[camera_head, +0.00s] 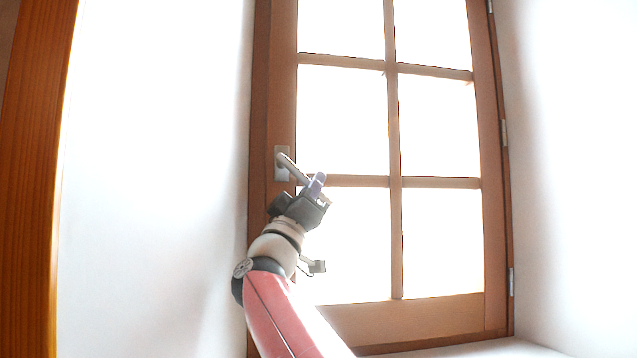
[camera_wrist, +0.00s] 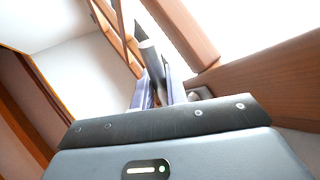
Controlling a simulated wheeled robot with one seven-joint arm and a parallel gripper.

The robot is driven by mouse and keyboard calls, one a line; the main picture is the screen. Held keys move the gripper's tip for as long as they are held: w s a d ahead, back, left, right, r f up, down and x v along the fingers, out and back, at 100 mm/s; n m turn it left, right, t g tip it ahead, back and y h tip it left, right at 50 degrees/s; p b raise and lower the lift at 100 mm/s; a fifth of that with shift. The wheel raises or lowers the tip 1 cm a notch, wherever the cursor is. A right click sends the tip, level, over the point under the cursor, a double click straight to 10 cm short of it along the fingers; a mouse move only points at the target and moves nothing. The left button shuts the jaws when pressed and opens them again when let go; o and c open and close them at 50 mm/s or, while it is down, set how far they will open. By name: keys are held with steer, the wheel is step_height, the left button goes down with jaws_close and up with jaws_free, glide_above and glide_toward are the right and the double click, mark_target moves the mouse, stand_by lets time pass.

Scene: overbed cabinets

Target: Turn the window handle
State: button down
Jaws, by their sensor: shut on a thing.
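The window handle (camera_head: 293,168) is a grey metal lever on a pale plate (camera_head: 282,164) at the left side of the wooden window frame. It slants down to the right from the plate. My gripper (camera_head: 318,183) is at the lever's lower right end and is shut on it. In the wrist view the grey handle (camera_wrist: 152,58) runs down between my gripper's bluish fingers (camera_wrist: 161,90). The part of the handle deep between the fingers is hidden.
The wooden window (camera_head: 393,180) has several bright panes and looks closed. Hinges (camera_head: 504,133) line its right side. White walls (camera_head: 150,180) flank it, and a sill (camera_head: 470,347) lies below. A wooden post (camera_head: 35,180) stands at the far left.

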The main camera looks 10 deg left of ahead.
steer(key=shift+h, duration=0.3)
steer(key=c, duration=1.4)
jaws_free()
steer(key=shift+a, duration=0.1)
steer(key=shift+c, duration=0.2)
